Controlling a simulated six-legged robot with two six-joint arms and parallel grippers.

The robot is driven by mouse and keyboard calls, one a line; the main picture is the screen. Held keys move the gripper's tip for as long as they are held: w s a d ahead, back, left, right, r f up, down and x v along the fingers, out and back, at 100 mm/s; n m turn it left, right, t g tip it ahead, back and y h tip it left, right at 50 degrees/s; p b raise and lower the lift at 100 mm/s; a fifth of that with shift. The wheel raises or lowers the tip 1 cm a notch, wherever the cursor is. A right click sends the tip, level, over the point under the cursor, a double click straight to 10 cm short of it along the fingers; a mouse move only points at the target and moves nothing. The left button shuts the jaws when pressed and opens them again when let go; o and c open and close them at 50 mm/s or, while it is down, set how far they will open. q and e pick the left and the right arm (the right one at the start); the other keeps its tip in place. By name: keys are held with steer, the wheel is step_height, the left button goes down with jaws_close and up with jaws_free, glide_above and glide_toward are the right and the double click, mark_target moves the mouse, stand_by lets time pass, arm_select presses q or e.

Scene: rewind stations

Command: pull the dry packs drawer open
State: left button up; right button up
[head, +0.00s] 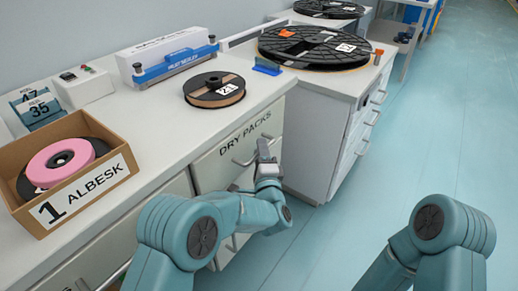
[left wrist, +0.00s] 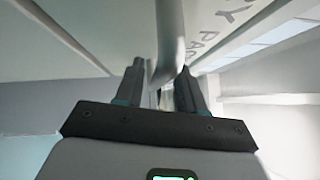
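The dry packs drawer (head: 215,165) has a pale front marked "DRY PACKS" under the counter, and no clear gap shows around it. Its grey bar handle (head: 243,161) crosses the front. My left gripper (head: 263,148) is at the right part of this handle. In the left wrist view the handle (left wrist: 167,40) runs between the two fingers of my left gripper (left wrist: 160,80), which are close against it on both sides. Part of the lettering shows at the top right there. My right gripper is out of view; only links of my right arm show at lower right.
On the counter are a cardboard box (head: 85,200) labelled "1 ALBESK" with a pink spool, a dark spool (head: 215,88) and a blue-and-white device (head: 170,62). A second cabinet (head: 335,130) with a big black reel (head: 315,45) stands right. Blue floor (head: 420,140) is open beyond.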

arm_select(q)
steer(key=shift+w+f, duration=0.15)
steer(key=shift+f, duration=0.05)
steer(key=shift+r, duration=0.1)
steer(key=shift+c, duration=1.3)
jaws_close()
steer(key=shift+d, duration=0.1)
